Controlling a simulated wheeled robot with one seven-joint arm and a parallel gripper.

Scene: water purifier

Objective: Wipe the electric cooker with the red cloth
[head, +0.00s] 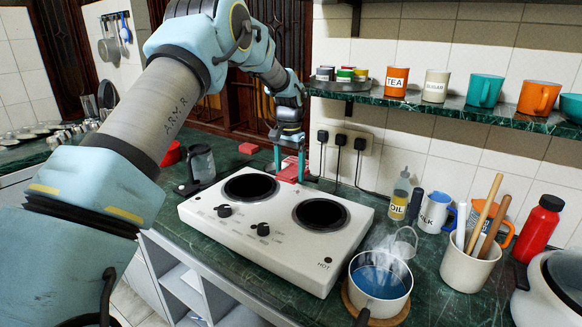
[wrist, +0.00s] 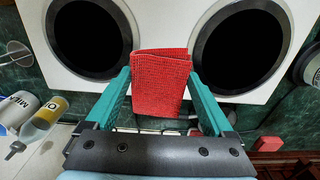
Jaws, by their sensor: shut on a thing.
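The electric cooker (head: 275,245) is a white two-plate hob on the green counter, with two dark round plates and two black knobs. Its plates also show at the top of the wrist view (wrist: 162,20). My gripper (head: 291,172) is at the cooker's back edge, pointing down. In the wrist view my gripper (wrist: 160,85) has its teal fingers shut on the red cloth (wrist: 160,72), which is folded and textured. The cloth (head: 291,175) also shows in the head view, between the fingers. The cloth overlaps the cooker's back edge in view; I cannot tell whether it touches it.
A steaming pot (head: 380,282) stands to the cooker's right on a round mat. An oil bottle (head: 400,195) and a milk jug (head: 436,213) stand behind it. A glass jug (head: 201,163) is at the left. A mug shelf (head: 440,108) hangs above the back right.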

